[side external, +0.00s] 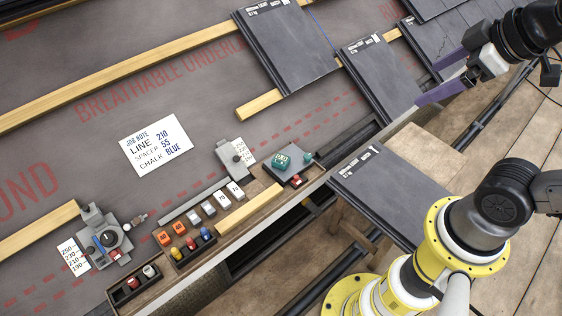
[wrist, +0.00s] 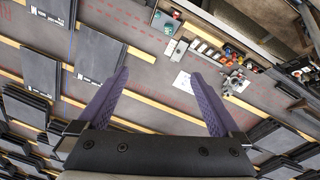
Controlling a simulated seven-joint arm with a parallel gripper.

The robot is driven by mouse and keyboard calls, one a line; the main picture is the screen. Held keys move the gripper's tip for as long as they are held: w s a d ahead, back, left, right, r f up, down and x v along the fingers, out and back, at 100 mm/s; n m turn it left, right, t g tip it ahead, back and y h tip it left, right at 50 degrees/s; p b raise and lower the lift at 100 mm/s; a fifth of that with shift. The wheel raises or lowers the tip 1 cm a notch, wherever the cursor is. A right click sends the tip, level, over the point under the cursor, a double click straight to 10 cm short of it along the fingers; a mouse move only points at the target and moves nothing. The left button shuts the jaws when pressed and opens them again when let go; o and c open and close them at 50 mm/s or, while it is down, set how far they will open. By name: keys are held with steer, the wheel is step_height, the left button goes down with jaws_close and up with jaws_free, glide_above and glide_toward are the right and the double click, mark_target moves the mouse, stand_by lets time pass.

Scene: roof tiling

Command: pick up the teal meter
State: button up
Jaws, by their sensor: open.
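The teal meter (side external: 281,161) is a small teal block with a light display. It sits on a dark slab at the right end of the tool ledge in the side view. In the wrist view, a small teal spot (wrist: 168,29) near the top centre appears to be it, too small to read. My gripper (side external: 427,87) is at the upper right of the side view, well away from the meter and near the slates. Its two purple fingers are spread wide with nothing between them, as the wrist view also shows (wrist: 160,74).
A wooden tool ledge (side external: 233,224) holds orange, white and grey blocks, and small coloured items. A grey gauge (side external: 235,158) stands left of the meter. A dial tool (side external: 104,238) stands at the ledge's left. Dark slates (side external: 286,48) and wooden battens (side external: 130,73) cover the roof. A job note (side external: 156,144) lies flat.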

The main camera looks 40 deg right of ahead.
steer(key=w+d+r+n, duration=0.1)
steer(key=w+r+n, duration=0.3)
steer(key=w, duration=0.4)
steer(key=n+g+h, duration=0.3)
steer(key=n+g, duration=0.2)
steer(key=n, duration=1)
glide_above(281, 159)
steer(key=s+a, duration=0.1)
steer(key=a, duration=0.1)
step_height(281, 159, down, 52)
steer(key=shift+r, duration=0.2)
steer(key=shift+x, duration=2.85)
steer(key=shift+a, duration=0.15)
steer(key=shift+c, duration=0.3)
